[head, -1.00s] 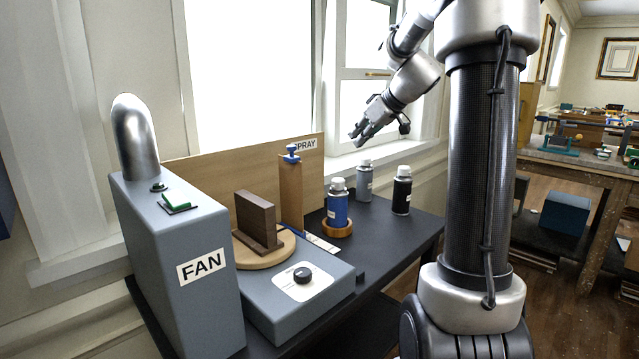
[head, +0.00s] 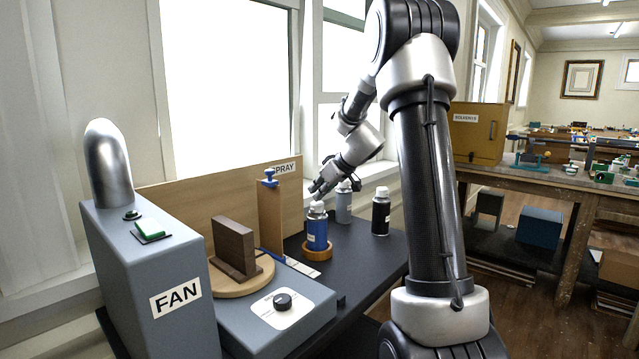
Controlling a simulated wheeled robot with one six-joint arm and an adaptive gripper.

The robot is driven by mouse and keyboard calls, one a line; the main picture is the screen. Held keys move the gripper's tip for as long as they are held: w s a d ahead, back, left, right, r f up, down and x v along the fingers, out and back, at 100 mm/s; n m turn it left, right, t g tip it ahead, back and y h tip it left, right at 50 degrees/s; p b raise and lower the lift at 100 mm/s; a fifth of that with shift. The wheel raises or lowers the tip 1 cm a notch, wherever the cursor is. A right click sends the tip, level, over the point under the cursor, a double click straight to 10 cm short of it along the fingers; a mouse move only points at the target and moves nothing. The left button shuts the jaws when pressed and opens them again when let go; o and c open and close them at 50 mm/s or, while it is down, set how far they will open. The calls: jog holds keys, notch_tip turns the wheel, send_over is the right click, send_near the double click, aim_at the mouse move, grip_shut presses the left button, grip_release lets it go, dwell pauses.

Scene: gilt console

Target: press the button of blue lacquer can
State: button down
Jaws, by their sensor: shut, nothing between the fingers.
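The blue lacquer can (head: 317,236) stands upright in a round wooden ring (head: 317,255) on the dark bench top. It has a white top (head: 316,208). My gripper (head: 314,194) is shut and empty, with its fingertips at or just above that top. I cannot tell whether they touch it. The button itself is too small to make out beside the fingertips.
A grey can (head: 344,206) and a black can (head: 380,214) stand behind and to the right. A wooden panel with a blue clamp (head: 270,180) stands left of the blue can. A turntable (head: 240,282) bears a brown block (head: 235,246). The grey FAN box (head: 160,280) is at left.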

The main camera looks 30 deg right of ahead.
aim_at(320, 203)
jog(key=shift+f, duration=0.1)
jog(key=shift+f, duration=0.65)
jog(key=shift+s+f, duration=0.2)
jog(key=shift+f, duration=0.2)
jog(key=shift+a+r, duration=0.1)
jog(key=shift+r, duration=0.25)
jog(key=r, duration=0.5)
jog(key=shift+s+d, duration=0.2)
jog(key=shift+d, duration=0.1)
jog(key=v, duration=0.9)
